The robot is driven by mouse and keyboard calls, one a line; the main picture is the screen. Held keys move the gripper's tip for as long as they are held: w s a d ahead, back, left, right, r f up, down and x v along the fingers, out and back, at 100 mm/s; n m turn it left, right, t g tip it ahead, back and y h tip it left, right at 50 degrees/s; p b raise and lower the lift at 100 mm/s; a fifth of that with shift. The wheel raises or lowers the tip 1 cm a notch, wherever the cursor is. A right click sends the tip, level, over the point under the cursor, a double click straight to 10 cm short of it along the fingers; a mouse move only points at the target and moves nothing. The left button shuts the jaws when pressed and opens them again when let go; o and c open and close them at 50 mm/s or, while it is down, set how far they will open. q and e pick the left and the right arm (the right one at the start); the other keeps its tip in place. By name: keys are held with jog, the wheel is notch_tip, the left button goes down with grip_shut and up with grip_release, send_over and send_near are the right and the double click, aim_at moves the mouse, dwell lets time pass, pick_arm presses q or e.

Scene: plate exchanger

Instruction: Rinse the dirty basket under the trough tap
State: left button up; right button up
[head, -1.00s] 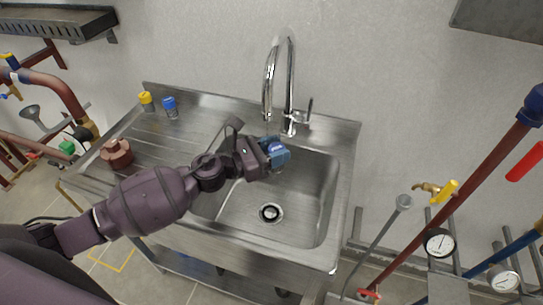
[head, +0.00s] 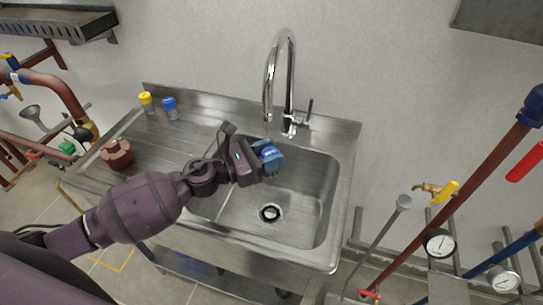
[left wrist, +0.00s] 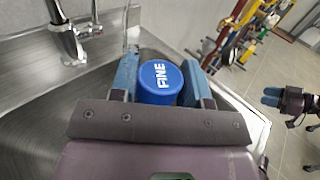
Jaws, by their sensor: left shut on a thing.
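The chrome tap (head: 288,85) stands at the back of the sink. Its spout end is just above and behind the held piece.
On the ribbed drainboard stand a yellow-topped piece (head: 146,102), a blue-topped piece (head: 170,107) and a red-brown fitting (head: 116,153). The tap lever (head: 309,110) is right of the spout. Pipes and gauges (head: 438,243) stand right of the sink.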

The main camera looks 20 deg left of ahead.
pick_arm(q)
jog(key=s+p, duration=0.1)
jog(key=s, duration=0.5)
jog(key=shift+s+d, duration=0.2)
jog(key=shift+d, duration=0.25)
pick_arm(e)
jog(key=shift+w+r, duration=0.2)
jog(key=shift+r, duration=0.75)
jog(key=shift+w+r, duration=0.2)
jog(key=shift+w, duration=0.3)
jog(key=shift+s+f, duration=0.1)
jog(key=shift+s, duration=0.1)
pick_arm(q)
jog(key=s+r+p, duration=0.4)
jog(key=s, duration=0.1)
jog(key=shift+d, duration=0.35)
pick_arm(e)
jog(key=shift+t, duration=0.3)
jog(key=r, duration=0.5)
jog(key=shift+w, duration=0.4)
jog(key=shift+s, duration=0.1)
